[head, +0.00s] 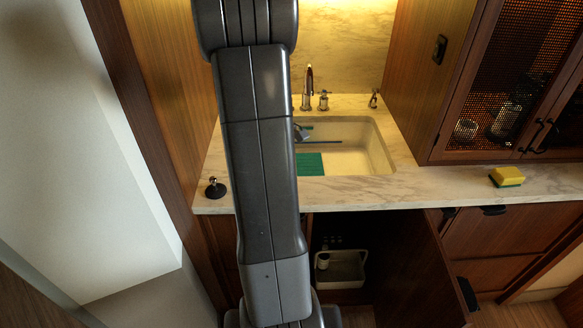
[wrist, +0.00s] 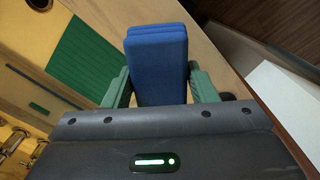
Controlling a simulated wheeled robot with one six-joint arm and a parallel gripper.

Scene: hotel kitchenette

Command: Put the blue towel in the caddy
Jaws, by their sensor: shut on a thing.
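The blue towel (wrist: 157,55), a folded block, is between the two green fingers of my gripper (wrist: 158,80) in the wrist view. The fingers press on its two sides, and its far end sticks out past them. In the head view my arm hides the gripper and the towel. A pale caddy (head: 342,277) with a raised handle stands inside the open cabinet below the sink in the head view. Part of it is in shadow, and a small pale item shows at its left side.
The sink (head: 375,150) holds a green mat (head: 311,164) and a thin blue stick. A black stopper (head: 216,189) is at the counter's left, a yellow-green sponge (head: 507,176) at its right. The open cabinet door (head: 425,265) stands right of the caddy.

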